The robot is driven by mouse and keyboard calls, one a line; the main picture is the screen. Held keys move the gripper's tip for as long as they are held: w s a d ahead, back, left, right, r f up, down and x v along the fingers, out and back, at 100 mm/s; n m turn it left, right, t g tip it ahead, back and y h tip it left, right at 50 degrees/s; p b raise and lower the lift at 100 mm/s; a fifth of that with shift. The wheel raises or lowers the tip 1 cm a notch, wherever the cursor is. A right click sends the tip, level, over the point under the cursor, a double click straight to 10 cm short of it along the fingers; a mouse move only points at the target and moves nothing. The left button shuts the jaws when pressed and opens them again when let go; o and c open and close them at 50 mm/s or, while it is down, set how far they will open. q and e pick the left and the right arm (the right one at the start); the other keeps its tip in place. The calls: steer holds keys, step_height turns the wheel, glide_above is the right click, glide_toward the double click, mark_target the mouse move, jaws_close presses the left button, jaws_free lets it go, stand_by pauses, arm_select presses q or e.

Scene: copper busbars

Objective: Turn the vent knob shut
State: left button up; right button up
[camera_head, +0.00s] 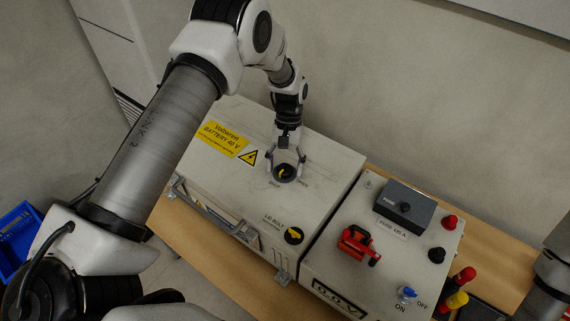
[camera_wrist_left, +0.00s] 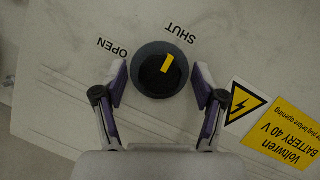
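The vent knob (camera_wrist_left: 152,78) is a round black knob on a dark grey ring, with a yellow pointer bar. In the left wrist view, the pointer is aimed at the SHUT label (camera_wrist_left: 181,33), away from the OPEN label (camera_wrist_left: 113,47). The knob (camera_head: 285,173) sits on the lid of the pale battery box (camera_head: 325,165) in the head view. My left gripper (camera_head: 286,168) is above it, pointing down. In the wrist view its fingers (camera_wrist_left: 161,72) are open on either side of the knob, with visible gaps. My right gripper is out of view.
A lid bolt knob (camera_head: 294,236) with a yellow handle is on the same box. The neighbouring box carries a dark fuse block (camera_head: 405,204), a red switch (camera_head: 358,245), a blue knob (camera_head: 407,292) and terminals. A blue crate (camera_head: 16,236) stands at far left.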

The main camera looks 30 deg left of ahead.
arm_select(q)
steer(key=shift+r, duration=0.1)
steer(key=v, duration=1.2)
